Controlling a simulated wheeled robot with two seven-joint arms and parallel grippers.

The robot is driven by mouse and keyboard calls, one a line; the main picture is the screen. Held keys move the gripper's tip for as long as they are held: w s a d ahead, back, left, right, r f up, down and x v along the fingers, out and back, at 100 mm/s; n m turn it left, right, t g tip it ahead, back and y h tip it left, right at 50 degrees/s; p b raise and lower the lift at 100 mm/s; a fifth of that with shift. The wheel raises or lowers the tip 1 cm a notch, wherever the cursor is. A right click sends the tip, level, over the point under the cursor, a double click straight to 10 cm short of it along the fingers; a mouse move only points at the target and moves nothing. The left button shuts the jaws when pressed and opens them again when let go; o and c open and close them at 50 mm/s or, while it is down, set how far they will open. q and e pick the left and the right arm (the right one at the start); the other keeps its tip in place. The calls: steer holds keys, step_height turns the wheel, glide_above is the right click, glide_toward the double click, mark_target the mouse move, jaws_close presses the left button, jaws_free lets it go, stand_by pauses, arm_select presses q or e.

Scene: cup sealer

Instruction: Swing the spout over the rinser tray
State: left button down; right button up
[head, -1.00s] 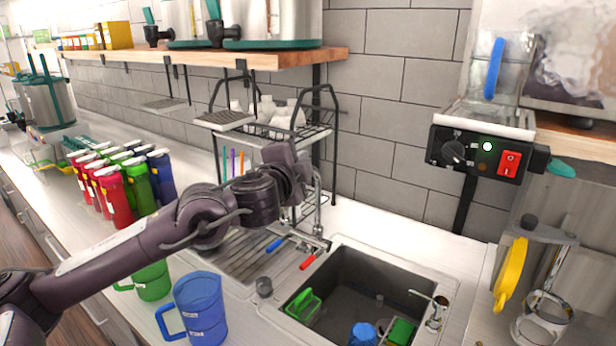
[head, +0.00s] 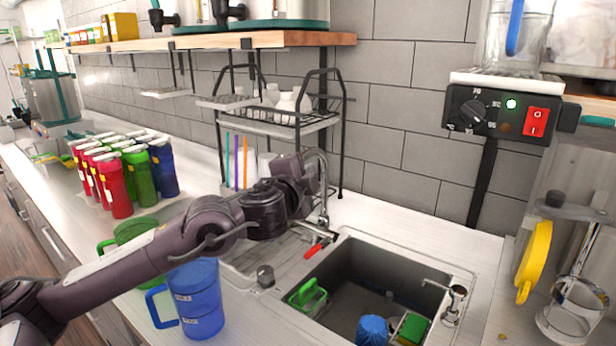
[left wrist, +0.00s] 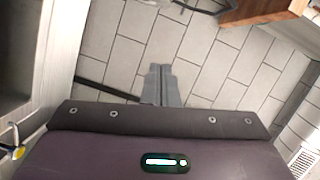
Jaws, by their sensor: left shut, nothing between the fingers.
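The chrome spout (head: 323,190) rises behind the sink's back left corner, in front of the wire rack. A red tap handle (head: 314,251) is at its foot. The ribbed drainboard (head: 284,268), which I take for the rinser tray, lies left of the sink basin and is partly hidden by my left arm. My left gripper (head: 308,178) is at the spout's left side, overlapping it in the head view; I cannot tell whether they touch. In the left wrist view its fingers (left wrist: 160,84) are together and empty, facing tiled wall. My right gripper is out of view.
The sink (head: 375,280) holds a green-handled item, a blue item and a sponge. A black wire rack (head: 285,125) stands behind the spout. A blue pitcher (head: 197,300) and several coloured bottles (head: 115,185) stand left. A control box (head: 505,113) is at the right.

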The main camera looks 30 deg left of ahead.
arm_select(q)
steer(key=w+a+f+p, duration=0.2)
steer(key=w+a+p, duration=0.3)
steer(key=w, duration=0.5)
steer(key=shift+a, duration=0.25)
steer(key=shift+w+d+f, duration=0.1)
